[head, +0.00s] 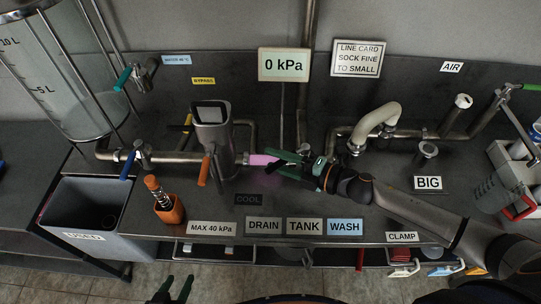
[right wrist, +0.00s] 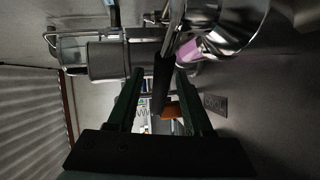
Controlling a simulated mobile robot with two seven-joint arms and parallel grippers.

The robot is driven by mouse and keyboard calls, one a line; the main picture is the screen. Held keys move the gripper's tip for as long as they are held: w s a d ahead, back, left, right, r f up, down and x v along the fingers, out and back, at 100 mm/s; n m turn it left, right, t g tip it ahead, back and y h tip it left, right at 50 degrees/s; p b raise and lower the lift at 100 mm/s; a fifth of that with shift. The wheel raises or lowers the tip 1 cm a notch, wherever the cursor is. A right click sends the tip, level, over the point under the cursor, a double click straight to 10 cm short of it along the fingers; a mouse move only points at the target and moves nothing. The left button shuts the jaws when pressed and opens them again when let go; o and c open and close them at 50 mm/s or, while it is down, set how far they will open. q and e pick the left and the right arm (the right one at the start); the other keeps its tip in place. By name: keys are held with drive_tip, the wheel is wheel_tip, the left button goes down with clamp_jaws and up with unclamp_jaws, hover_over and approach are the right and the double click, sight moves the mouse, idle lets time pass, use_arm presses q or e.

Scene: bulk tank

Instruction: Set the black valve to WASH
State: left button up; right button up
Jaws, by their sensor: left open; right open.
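My right gripper (head: 284,161) is over the pipework right of the steel filter housing in the head view. It is open. In the right wrist view a black lever (right wrist: 163,84), which looks like the black valve's handle, lies between the open fingers (right wrist: 160,100); I cannot tell if they touch it. In the head view the gripper hides the valve. The labels DRAIN (head: 264,225), TANK (head: 304,226) and WASH (head: 345,227) stand in a row at the bench's front edge. My left gripper (head: 172,290) is open and empty, low in front of the bench.
The steel housing (head: 211,140) with an orange handle (head: 203,171) stands left of my right gripper. A pink pipe section (head: 263,160) lies between. A beige hose (head: 376,126) arches behind my right arm. A gauge plate (head: 284,65) reads 0 kPa. An orange cup (head: 170,210) stands front left.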

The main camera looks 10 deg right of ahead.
drive_tip(key=shift+x, duration=0.95)
clamp_jaws()
idle(0.8)
